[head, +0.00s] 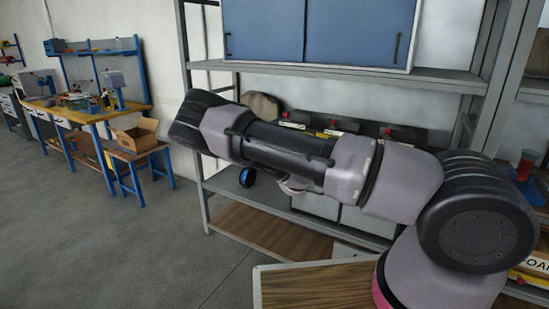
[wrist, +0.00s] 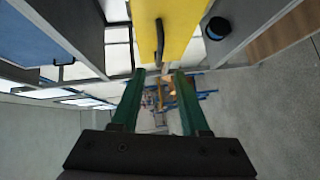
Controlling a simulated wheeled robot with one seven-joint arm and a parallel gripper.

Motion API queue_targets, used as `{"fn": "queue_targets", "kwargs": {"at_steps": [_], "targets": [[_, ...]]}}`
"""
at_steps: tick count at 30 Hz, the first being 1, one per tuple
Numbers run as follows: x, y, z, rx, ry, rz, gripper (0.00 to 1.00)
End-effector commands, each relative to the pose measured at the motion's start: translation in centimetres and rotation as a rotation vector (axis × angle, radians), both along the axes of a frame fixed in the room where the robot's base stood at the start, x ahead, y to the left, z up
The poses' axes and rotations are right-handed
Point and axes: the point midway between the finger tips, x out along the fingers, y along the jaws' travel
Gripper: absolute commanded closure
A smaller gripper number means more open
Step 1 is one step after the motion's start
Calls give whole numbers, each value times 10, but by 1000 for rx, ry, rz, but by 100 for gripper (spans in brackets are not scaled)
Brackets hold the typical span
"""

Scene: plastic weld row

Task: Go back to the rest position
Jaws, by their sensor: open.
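My gripper (wrist: 157,82) shows in the wrist view with two green fingers held apart. Nothing is between the fingers; the floor and a distant workbench show through the gap. In the head view my arm stretches across the front of a metal shelf rack (head: 330,72), and its elbow and links cover much of the middle shelf. The gripper itself is not visible in the head view. A yellow panel with a dark handle (wrist: 168,30) lies beyond the fingertips in the wrist view.
A blue cabinet (head: 318,30) stands on the upper shelf. A wooden-topped surface (head: 315,288) is low in front of me. Blue-framed workbenches (head: 85,112) and a cardboard box (head: 135,136) stand at the left. A round black-and-blue object (head: 247,177) is by the rack. Grey floor at the left is open.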

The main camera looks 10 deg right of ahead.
Motion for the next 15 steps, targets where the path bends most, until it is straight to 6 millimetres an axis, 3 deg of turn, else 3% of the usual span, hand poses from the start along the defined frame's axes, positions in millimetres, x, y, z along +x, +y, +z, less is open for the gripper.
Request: {"fn": "queue_targets", "kwargs": {"at_steps": [9, 11, 15], "targets": [[1, -4, 3, 17, 5, -17, 55], [3, -11, 7, 50, 18, -51, 55], [6, -45, 27, 212, 81, -206, 55]]}}
